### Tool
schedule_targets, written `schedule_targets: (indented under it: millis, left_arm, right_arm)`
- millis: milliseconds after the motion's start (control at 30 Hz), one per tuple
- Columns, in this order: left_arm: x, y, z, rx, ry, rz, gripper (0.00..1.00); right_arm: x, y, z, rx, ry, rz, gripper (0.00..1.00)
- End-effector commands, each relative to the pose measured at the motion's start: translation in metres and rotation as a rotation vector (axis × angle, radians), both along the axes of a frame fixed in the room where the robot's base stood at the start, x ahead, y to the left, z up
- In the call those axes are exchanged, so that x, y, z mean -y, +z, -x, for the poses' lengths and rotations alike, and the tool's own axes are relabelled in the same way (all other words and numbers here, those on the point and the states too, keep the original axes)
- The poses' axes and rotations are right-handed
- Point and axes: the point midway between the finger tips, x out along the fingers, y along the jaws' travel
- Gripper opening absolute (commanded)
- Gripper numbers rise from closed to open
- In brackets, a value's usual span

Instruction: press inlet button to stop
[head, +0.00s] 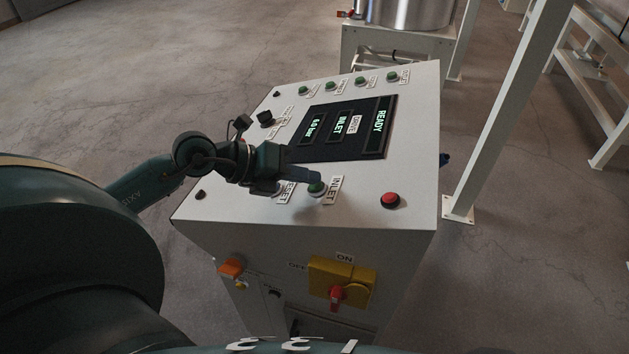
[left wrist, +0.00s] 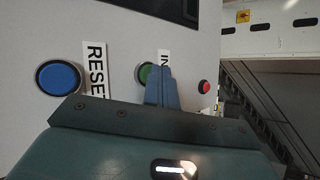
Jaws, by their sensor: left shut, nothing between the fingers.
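The green inlet button (head: 317,188) sits on the sloped top of the white control panel, beside its INLET label (head: 336,189). My left gripper (head: 318,178) is shut and empty, its fingertips over or right beside this button. In the left wrist view the shut fingers (left wrist: 161,90) partly cover the green button (left wrist: 146,73); I cannot tell whether they touch it. The display (head: 340,128) reads READY, INLET and 5.0 bar or similar, small and hard to read. My right gripper is not in view.
A blue button (left wrist: 58,78) labelled RESET is left of the fingers. A red button (head: 390,200) is to the right. Several green buttons (head: 331,86) line the far edge. A yellow switch with a red handle (head: 337,292) is on the front. A white post (head: 505,110) stands right.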

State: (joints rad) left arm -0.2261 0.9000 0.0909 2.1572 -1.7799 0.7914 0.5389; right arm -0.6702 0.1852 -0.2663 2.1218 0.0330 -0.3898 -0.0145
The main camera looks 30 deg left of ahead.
Motion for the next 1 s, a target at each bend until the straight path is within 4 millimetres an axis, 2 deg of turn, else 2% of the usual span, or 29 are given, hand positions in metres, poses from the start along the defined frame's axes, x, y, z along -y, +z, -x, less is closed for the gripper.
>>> schedule_targets:
  millis: [233,667,1000]
  left_arm:
    - [-0.004,0.014,0.002,-0.003,-0.001,-0.002,0.0]
    - [-0.005,0.016,0.002,-0.001,0.0,-0.001,0.0]
    - [-0.014,0.047,0.004,-0.002,0.0,-0.002,0.0]
  right_arm:
    - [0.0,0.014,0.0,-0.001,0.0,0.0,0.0]
    - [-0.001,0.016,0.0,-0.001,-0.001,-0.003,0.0]
    - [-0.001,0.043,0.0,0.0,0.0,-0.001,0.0]
